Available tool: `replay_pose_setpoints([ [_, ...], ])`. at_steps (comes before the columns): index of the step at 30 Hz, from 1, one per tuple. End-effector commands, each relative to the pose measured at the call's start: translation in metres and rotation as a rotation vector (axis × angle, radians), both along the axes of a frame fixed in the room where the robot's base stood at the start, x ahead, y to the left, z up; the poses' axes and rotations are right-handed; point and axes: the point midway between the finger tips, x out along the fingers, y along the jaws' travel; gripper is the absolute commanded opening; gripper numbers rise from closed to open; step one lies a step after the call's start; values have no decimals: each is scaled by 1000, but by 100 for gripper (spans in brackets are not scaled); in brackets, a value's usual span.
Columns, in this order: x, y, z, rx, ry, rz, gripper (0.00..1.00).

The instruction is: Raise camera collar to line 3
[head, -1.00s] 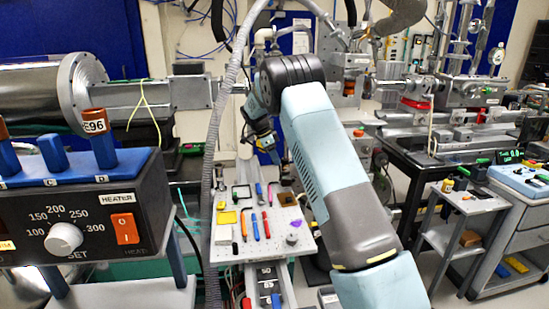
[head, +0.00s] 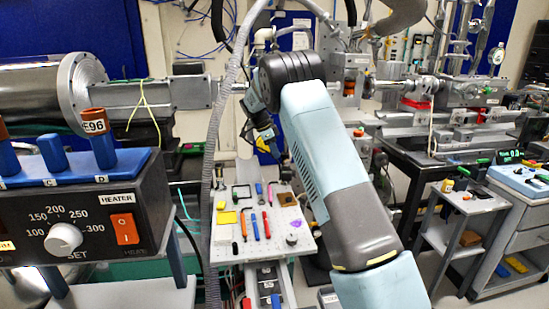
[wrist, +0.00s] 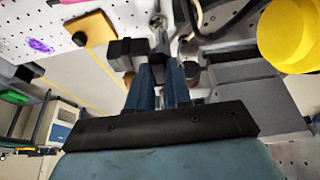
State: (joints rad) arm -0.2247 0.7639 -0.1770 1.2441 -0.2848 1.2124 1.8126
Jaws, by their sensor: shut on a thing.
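My gripper (wrist: 160,82) shows in the wrist view as two blue fingers, close together, pointing up the picture. They are shut on a dark, blocky clamp-like part (wrist: 125,54), which looks like the camera collar. A metal rod end (wrist: 158,22) shows just beyond the fingertips. The fingers hide much of the part, and I cannot make out any numbered lines. In the head view my gripper (head: 278,153) is small and dark, above the back of the white perforated tool board (head: 228,251). The collar cannot be told apart there.
The tool board holds pens, a yellow block (head: 227,217) and a brown pad (head: 287,199). A large yellow round thing (wrist: 288,35) is close at the right in the wrist view. A grey hose (head: 213,150) hangs left of my arm; a heater box (head: 90,215) stands at front left.

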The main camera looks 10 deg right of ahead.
Motion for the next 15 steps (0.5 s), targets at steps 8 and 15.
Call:
replay_pose_setpoints([
  [8,2,-1,54,-1,-10,1,0],
  [15,1,-1,57,-1,-8,1,0],
])
